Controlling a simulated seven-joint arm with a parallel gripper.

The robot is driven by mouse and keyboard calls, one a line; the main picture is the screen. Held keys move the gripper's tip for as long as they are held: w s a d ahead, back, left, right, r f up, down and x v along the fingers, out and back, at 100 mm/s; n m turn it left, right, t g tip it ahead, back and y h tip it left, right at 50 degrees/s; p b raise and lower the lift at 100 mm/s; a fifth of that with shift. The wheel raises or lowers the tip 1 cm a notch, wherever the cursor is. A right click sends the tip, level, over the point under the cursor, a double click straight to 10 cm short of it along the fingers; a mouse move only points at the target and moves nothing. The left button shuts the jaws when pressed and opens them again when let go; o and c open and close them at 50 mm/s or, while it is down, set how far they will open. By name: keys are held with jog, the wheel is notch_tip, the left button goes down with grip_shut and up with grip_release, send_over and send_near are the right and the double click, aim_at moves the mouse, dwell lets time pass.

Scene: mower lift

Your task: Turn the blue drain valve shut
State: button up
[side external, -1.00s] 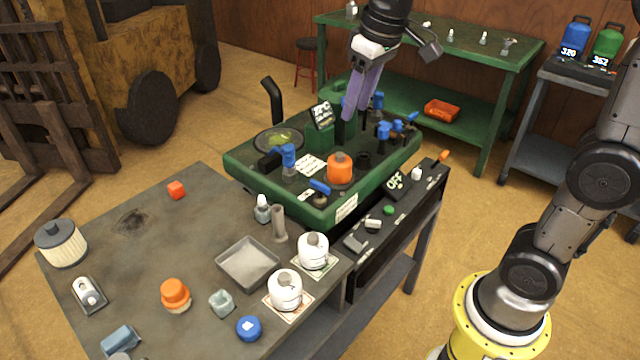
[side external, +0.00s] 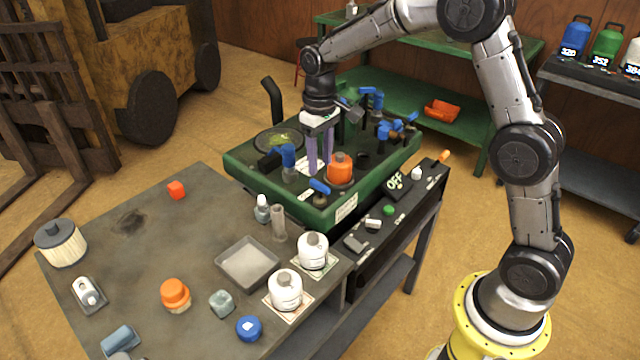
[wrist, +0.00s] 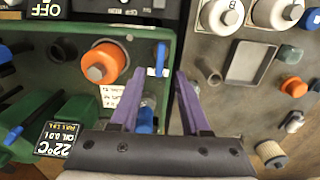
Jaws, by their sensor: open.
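A small blue lever (side external: 320,187) sits at the front edge of the green machine deck (side external: 240,163), near a white label. It also shows in the wrist view (wrist: 160,58), just beyond my fingertips and roughly in line with the gap. My gripper (side external: 319,171) points down over the front of the deck, between a taller blue-topped fitting (side external: 288,156) and an orange cap (side external: 340,168). Its purple fingers (wrist: 158,76) are apart, with nothing held. Other blue handles (side external: 384,130) stand at the deck's back right. I cannot read which one is the drain valve.
The orange cap stands close to my fingers. A grey table (side external: 150,260) in front holds a tray (side external: 248,262), white canisters (side external: 286,291) and loose parts. A dark control panel (side external: 385,215) with an OFF display runs along the deck's right side.

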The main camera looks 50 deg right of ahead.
aim_at(320, 184)
notch_tip(320, 184, down, 8)
jog(key=shift+r, duration=0.25)
grip_shut()
dwell(0.3)
